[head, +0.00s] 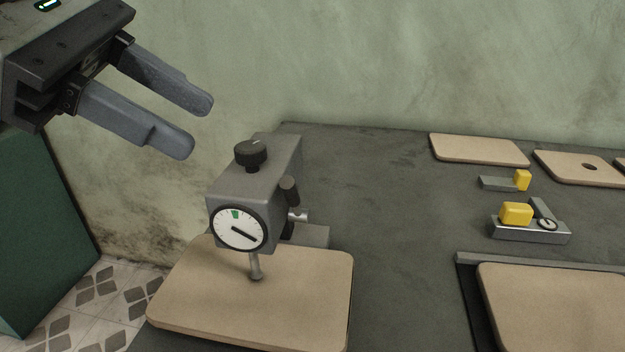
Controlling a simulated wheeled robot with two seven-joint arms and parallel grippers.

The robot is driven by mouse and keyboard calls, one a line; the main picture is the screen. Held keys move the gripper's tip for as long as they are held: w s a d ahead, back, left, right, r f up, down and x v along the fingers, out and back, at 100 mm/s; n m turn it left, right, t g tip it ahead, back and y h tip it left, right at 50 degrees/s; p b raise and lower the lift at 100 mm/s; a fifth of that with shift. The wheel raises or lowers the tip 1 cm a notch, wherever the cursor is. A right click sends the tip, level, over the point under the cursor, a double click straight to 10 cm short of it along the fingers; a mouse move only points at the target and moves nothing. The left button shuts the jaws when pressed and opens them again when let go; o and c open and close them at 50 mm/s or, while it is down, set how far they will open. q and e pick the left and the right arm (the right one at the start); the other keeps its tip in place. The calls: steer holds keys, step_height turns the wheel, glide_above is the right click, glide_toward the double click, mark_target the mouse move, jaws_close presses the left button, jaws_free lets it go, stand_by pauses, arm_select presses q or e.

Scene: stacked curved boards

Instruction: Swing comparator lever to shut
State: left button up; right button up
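The comparator (257,185) is a grey block-shaped gauge with a black top knob (251,154) and a round white dial (238,228) with a green mark and a dark needle. A short dark handle (289,190), seemingly its lever, stands up on its right side beside a silver pivot (298,215). The comparator's probe (255,267) comes down to a tan board (200,300) and seems to touch it. My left gripper (194,124) is open and empty, up and left of the comparator, apart from it. My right gripper is out of view.
The dark grey bench (390,200) is clear right of the comparator. Farther right are tan boards (480,149), a small yellow-tipped block (505,182), a metal gauge with a yellow block (530,228), and a board in a dark frame (555,310). A green wall stands behind.

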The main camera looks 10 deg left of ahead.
mark_target(282, 177)
arm_select(q)
steer(key=shift+t+y, duration=0.6)
steer(key=x, duration=1)
steer(key=w+a+x, duration=0.1)
steer(key=x, duration=0.4)
steer(key=shift+a+f, duration=0.1)
steer(key=shift+f, duration=0.1)
jaws_close()
